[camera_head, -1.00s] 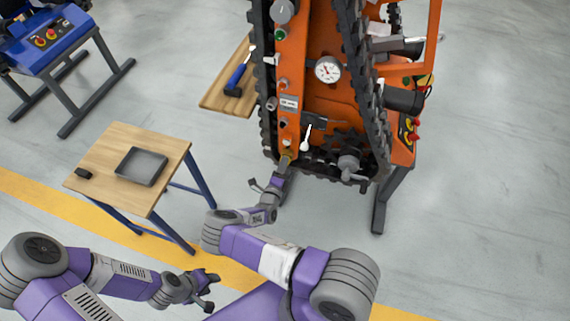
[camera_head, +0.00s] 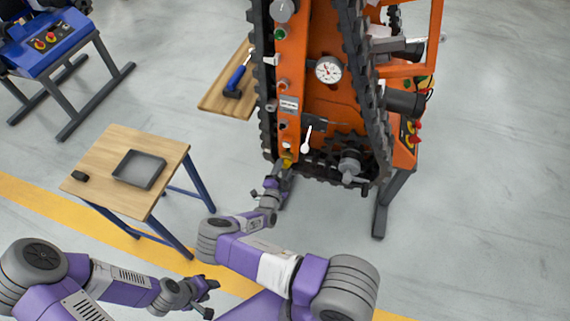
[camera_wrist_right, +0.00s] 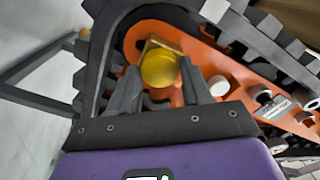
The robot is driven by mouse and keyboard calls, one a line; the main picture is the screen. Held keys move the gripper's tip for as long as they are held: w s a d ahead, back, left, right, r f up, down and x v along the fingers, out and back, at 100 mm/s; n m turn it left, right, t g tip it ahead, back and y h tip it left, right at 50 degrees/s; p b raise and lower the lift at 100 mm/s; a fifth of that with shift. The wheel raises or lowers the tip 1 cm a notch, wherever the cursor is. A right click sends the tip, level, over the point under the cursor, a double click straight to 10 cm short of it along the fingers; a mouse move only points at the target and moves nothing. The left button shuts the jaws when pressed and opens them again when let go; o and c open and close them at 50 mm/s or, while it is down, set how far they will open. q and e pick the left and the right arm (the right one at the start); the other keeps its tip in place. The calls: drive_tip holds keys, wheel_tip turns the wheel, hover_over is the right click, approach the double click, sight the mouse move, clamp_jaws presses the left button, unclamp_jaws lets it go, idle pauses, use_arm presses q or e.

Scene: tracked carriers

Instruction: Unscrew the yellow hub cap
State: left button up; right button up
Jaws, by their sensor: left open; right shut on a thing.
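The yellow hub cap (camera_wrist_right: 159,68) sits at the lower end of the orange track frame (camera_wrist_right: 215,65), between the fingers of my right gripper (camera_wrist_right: 159,75) in the right wrist view. In the head view the cap (camera_head: 287,161) is a small yellow spot at the bottom of the left track, with my right gripper (camera_head: 283,168) at it. The right gripper is shut on the cap. Whether the cap stands off its seat I cannot tell. My left gripper (camera_head: 209,291) is open and empty, low in the head view, apart from the carrier.
A small wooden table (camera_head: 118,205) at left holds a grey tray (camera_head: 139,170) and a small dark object (camera_head: 80,176). Black tracks (camera_head: 366,90) flank the orange body.

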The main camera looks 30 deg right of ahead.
drive_tip(key=n, duration=0.3)
drive_tip(key=n, duration=1)
drive_tip(key=o, duration=0.8)
drive_tip(key=shift+o, duration=0.2)
